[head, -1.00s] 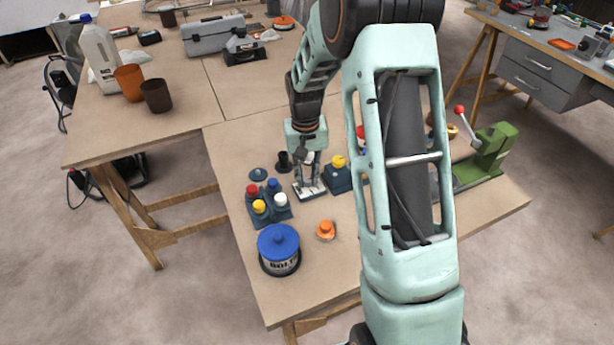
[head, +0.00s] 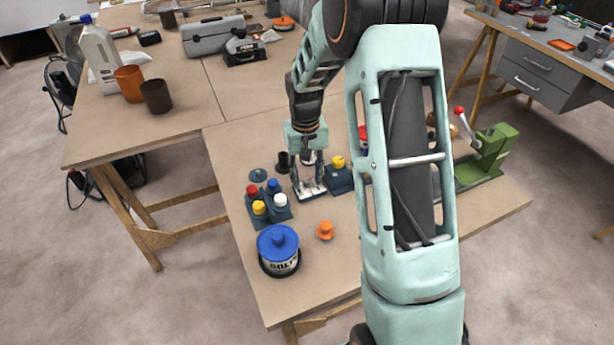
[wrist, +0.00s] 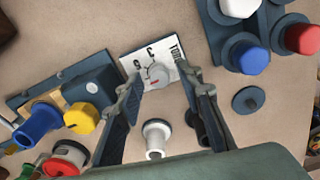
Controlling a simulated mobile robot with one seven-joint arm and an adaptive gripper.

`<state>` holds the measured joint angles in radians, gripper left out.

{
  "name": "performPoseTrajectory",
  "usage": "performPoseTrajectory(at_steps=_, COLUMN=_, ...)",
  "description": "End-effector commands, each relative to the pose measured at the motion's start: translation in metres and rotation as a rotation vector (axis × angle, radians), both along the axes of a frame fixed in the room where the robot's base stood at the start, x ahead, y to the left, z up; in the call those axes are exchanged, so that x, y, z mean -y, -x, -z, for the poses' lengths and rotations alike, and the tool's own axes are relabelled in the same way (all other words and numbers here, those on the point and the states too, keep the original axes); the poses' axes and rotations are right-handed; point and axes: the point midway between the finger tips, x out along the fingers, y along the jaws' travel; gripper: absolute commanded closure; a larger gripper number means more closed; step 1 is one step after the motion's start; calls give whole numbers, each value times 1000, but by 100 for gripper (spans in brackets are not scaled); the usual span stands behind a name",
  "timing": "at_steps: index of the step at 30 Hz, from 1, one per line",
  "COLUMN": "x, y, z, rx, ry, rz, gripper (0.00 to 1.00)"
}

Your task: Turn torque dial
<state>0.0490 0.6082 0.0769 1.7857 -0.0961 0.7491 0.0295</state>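The torque dial is a small grey round knob (wrist: 158,75) with a red mark, on a white plate (wrist: 133,57) with dark lettering partly hidden by a finger. In the head view the white plate (head: 310,193) lies on the near table, and my gripper (head: 309,183) is pointing down over it. In the wrist view my gripper (wrist: 160,77) is open, one fingertip on each side of the dial. A gap shows between each fingertip and the dial. I cannot tell the exact height of the fingertips above the plate.
A block with several coloured buttons (head: 281,209) stands left of the plate; a box with a yellow knob (head: 338,163) stands right. An orange knob (head: 325,230) and a blue-lidded bolts tin (head: 279,250) are nearer.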

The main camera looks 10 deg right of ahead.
Motion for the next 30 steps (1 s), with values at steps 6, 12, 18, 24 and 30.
performPoseTrajectory(at_steps=6, x=0, y=0, z=0, rx=-1, ry=0, rz=1, gripper=66)
performPoseTrajectory(at_steps=12, x=0, y=-1, z=-16, rx=2, ry=0, rz=1, gripper=66)
performPoseTrajectory(at_steps=18, x=-2, y=-1, z=-59, rx=5, ry=0, rz=1, gripper=66)
performPoseTrajectory(at_steps=24, x=-2, y=0, z=-97, rx=3, ry=0, rz=1, gripper=66)
performPoseTrajectory(at_steps=30, x=-3, y=0, z=-117, rx=0, ry=0, rz=1, gripper=66)
